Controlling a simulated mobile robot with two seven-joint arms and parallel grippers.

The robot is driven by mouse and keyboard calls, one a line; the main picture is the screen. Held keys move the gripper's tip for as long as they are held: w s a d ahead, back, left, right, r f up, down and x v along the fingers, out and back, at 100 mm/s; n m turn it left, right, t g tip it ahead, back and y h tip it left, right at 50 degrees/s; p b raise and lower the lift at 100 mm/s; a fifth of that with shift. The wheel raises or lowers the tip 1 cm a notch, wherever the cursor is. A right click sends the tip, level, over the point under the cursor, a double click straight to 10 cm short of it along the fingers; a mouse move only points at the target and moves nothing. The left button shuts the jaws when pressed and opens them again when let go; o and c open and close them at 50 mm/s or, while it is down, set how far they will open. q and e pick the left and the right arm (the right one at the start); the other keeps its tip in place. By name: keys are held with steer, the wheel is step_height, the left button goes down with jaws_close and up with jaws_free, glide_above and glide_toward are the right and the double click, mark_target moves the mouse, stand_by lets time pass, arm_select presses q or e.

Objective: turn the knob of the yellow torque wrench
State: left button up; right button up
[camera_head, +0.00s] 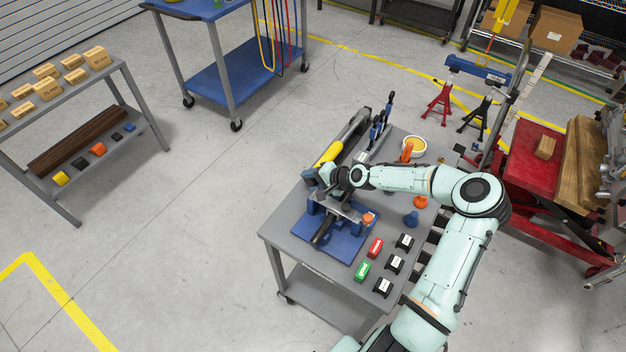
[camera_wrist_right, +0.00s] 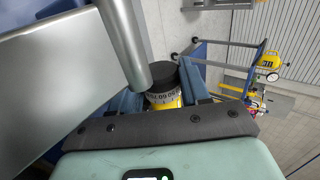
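The yellow torque wrench (camera_head: 329,153) lies near the table's left edge in the head view, its grey shaft running away to the upper right. In the right wrist view its black knob (camera_wrist_right: 170,76) and yellow body (camera_wrist_right: 166,104) with a white number scale show between the fingers. My right gripper (camera_head: 325,176) is at the wrench's near end. Its fingers (camera_wrist_right: 164,88) lie close against both sides of the knob end and look shut on it; the exact contact is partly hidden. A grey metal bar covers part of the left finger. My left gripper is not in view.
A blue fixture (camera_head: 333,236) with a dark bar stands just in front of my right gripper. Red (camera_head: 375,248) and green (camera_head: 362,271) boxes and several black ones lie to its right.

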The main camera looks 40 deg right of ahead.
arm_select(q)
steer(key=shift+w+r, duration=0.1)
